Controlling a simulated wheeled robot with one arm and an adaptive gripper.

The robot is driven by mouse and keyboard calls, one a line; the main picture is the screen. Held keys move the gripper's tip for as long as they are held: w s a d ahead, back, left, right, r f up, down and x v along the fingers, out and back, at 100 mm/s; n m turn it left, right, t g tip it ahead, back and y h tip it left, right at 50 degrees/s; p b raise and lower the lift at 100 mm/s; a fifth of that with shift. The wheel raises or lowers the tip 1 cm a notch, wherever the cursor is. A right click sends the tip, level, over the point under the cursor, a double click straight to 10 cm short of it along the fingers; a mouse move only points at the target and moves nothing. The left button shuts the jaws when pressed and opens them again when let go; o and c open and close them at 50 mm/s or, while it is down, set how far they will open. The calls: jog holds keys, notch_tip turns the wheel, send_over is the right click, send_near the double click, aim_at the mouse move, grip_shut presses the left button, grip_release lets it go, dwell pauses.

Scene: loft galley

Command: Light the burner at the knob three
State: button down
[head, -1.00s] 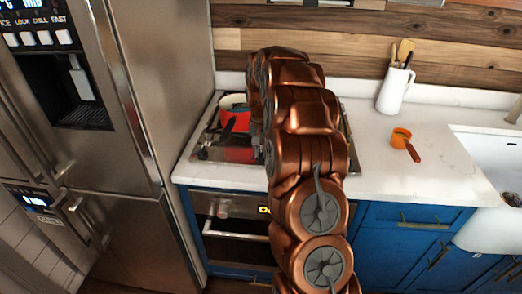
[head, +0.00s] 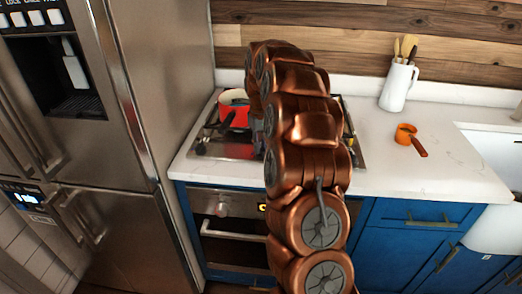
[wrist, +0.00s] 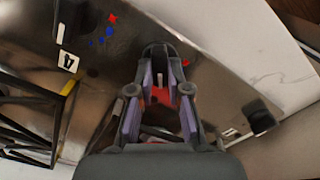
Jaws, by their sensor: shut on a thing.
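In the wrist view my gripper (wrist: 160,108) is over the steel cooktop (wrist: 215,80), its two pads shut on a dark knob (wrist: 157,55) with a pale line. A second dark knob (wrist: 260,115) stands to the right, and another (wrist: 72,18) is at the upper left. I cannot read which number the held knob has. Red and blue marks are on the panel at upper left. In the head view the cooktop (head: 225,152) shows left of my arm, which hides the gripper and knobs. No flame shows.
A red pot (head: 236,117) sits on the cooktop's back left. Black grate bars (wrist: 30,120) are left in the wrist view. The fridge (head: 150,100) is left.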

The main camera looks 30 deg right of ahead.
jog(key=n+b, duration=0.1)
jog(key=n, duration=0.2)
jog(key=shift+a+n, duration=0.1)
jog(key=shift+n, duration=0.3)
jog(key=n, duration=0.3)
jog(key=shift+n+b, duration=0.3)
jog(key=shift+b, duration=0.1)
jog(key=n, duration=0.3)
jog(key=shift+s+a+n, duration=0.1)
jog(key=shift+n, duration=1.8)
jog(key=c, duration=1.1)
grip_release()
